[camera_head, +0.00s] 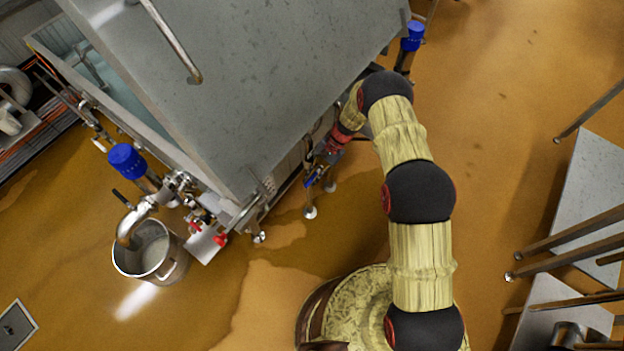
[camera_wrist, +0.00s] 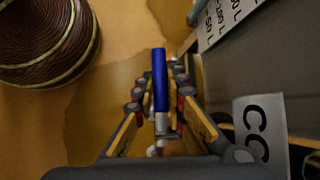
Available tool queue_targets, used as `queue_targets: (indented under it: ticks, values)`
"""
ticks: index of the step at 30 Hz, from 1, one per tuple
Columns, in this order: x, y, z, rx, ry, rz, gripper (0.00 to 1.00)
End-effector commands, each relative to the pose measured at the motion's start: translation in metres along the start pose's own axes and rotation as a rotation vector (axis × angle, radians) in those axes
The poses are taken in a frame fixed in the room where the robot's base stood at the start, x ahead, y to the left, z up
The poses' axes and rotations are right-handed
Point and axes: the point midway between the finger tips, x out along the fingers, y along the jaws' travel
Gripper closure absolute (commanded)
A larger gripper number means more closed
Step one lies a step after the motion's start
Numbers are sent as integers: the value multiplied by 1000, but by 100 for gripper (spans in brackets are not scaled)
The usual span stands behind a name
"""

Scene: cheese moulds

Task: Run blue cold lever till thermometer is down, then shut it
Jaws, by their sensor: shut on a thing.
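The blue cold lever (camera_wrist: 159,80) stands between the fingers of my gripper (camera_wrist: 160,90) in the wrist view, and my gripper is shut on it. In the head view my gripper (camera_head: 326,158) is at the side of the big grey metal vat, low under its edge. A bit of blue (camera_head: 310,180) shows there by the fingers, partly hidden.
The grey vat (camera_head: 270,75) fills the upper middle. A metal bucket (camera_head: 150,250) stands under a spout at left, near red handles (camera_head: 220,239). Blue-capped posts (camera_head: 126,160) stand at the vat's corners. Grey tables (camera_head: 590,190) are at right. The brown floor between is mostly clear.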

Motion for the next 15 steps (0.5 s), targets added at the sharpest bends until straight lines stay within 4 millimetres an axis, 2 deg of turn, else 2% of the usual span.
queue_targets:
  ticks: [8,9,15]
  values:
    - [-1,0,0,-1,-1,0,100]
    - [-1,0,0,-1,-1,0,87]
    - [-1,0,0,-1,0,0,75]
